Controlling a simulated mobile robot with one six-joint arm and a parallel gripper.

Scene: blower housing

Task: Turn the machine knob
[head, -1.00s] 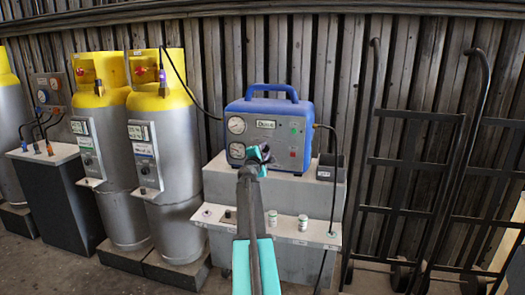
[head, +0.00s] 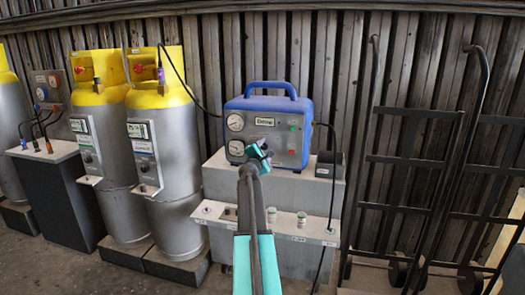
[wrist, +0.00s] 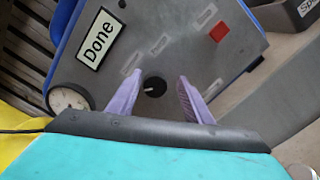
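The blue machine (head: 268,104) stands on a grey cabinet and has a grey front panel with two gauges, a label and small buttons. In the wrist view its panel (wrist: 185,40) fills much of the picture, with a label reading "Done". A round black knob (wrist: 154,87) with a light mark shows on the panel, between my fingers in the picture. My gripper (wrist: 172,72) is open, its two purple fingers apart and pointing at the panel. I cannot tell how far they are from the knob. In the head view my gripper (head: 258,152) covers the lower panel and hides the knob.
Yellow-topped grey cylinders (head: 165,135) stand at the left. Small jars (head: 302,219) sit on the cabinet's lower shelf (head: 318,232). A dark box (head: 325,165) is beside the machine, with a black hose nearby. Black hand trucks (head: 410,160) lean at the right.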

